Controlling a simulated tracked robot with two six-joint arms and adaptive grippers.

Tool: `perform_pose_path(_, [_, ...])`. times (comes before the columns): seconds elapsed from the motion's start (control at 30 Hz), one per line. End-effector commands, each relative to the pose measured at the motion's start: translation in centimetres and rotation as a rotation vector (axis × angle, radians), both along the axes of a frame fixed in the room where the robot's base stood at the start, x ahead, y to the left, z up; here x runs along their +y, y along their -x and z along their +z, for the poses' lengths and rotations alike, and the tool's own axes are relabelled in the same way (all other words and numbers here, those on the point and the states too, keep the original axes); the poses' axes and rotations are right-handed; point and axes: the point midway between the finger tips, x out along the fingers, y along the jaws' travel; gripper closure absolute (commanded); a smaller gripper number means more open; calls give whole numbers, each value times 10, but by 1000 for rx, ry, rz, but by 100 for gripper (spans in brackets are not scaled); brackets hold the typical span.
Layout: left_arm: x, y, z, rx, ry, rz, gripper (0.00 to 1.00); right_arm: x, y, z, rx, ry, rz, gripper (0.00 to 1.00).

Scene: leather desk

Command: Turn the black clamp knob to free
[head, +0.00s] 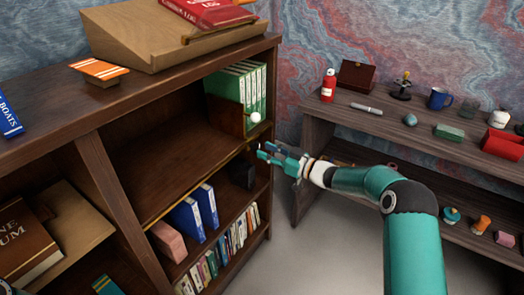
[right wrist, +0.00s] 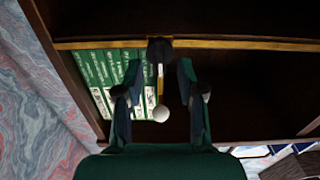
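The black clamp knob (right wrist: 160,50) sits on a brass rail (right wrist: 235,44) along a shelf edge. A thin brass rod joins it to a white ball (right wrist: 161,113), which also shows in the head view (head: 255,117) above the rail. My right gripper (head: 264,150) reaches the bookcase front from the right. In the right wrist view, my right gripper (right wrist: 158,82) has its fingers apart, one on each side of the rod; the knob is just past the fingertips, and I see no contact. In the head view I cannot make out the knob clearly near the fingers.
Green books (head: 240,85) stand on the shelf behind the rail. Blue binders (head: 195,214) and a black object (head: 241,174) are on the shelf below. The shelf left of the green books is empty.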

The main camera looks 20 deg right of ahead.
Motion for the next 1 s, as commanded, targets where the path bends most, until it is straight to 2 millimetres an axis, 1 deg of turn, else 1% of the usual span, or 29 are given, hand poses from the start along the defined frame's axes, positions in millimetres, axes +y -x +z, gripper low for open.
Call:
perform_pose_path(0.1, [0, 0, -1, 0, 0, 0, 60, 9, -11, 0, -2, 1, 1, 61])
perform_pose_path(0.2, [0, 0, -1, 0, 0, 0, 60, 12, -16, 0, 0, 0, 1, 61])
perform_pose_path(0.53, [0, 0, -1, 0, 0, 0, 60, 14, -18, 0, 0, 0, 0, 61])
perform_pose_path(0.77, [0, 0, -1, 0, 0, 0, 60, 14, -17, 0, 0, 0, 0, 100])
perform_pose_path(0.87, [0, 0, -1, 0, 0, 0, 60, 14, -17, 0, 0, 0, 0, 100])
perform_pose_path(0.9, [1, 0, -1, 0, 0, 2, 60, 17, -16, 0, 1, -1, -1, 100])
perform_pose_path(1.0, [0, 0, -2, 0, 0, 0, 60, 14, -17, 0, -2, 1, 0, 100])
